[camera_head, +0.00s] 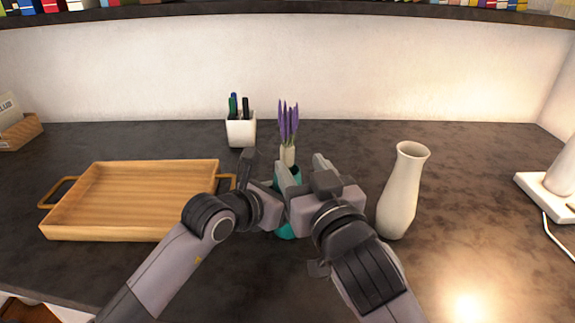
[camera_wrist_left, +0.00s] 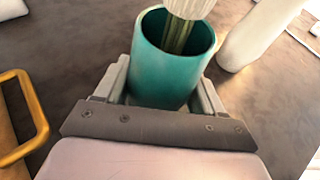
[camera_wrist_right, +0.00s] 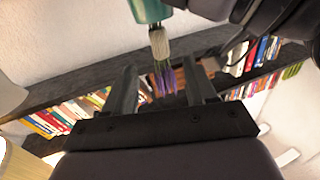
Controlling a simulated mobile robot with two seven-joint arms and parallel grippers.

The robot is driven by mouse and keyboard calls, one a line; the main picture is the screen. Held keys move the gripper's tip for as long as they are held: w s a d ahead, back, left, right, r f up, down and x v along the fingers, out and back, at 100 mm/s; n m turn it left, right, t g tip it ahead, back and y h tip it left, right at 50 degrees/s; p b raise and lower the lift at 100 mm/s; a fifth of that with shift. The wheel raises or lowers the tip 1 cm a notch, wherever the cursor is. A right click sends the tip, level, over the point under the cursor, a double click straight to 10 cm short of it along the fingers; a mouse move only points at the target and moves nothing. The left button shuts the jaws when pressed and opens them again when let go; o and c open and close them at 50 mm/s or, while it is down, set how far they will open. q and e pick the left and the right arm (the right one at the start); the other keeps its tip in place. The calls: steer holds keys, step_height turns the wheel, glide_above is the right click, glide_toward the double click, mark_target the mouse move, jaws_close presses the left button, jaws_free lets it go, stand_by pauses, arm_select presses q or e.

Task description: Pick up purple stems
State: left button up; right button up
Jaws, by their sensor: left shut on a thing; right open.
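The purple stems (camera_head: 288,120) stand upright in the head view, bound by a cream wrap (camera_head: 288,155). Their green lower ends are inside a teal vase (camera_wrist_left: 165,65), as the left wrist view shows. My left gripper (camera_wrist_left: 160,88) is shut on the teal vase, a finger on each side. In the head view the vase is mostly hidden behind my grippers. My right gripper (camera_head: 301,168) is open close to the stems. In the right wrist view the purple flowers (camera_wrist_right: 163,82) appear between its open fingers; contact cannot be told.
A cream vase (camera_head: 401,192) stands at the right. A white pen cup (camera_head: 241,130) stands behind, left of the stems. A wooden tray (camera_head: 130,235) lies at the left. A lamp base (camera_head: 550,190) is at the far right. The back of the dark table is mostly clear.

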mark_target(290, 152)
steer(key=shift+x, duration=3.8)
jaws_close()
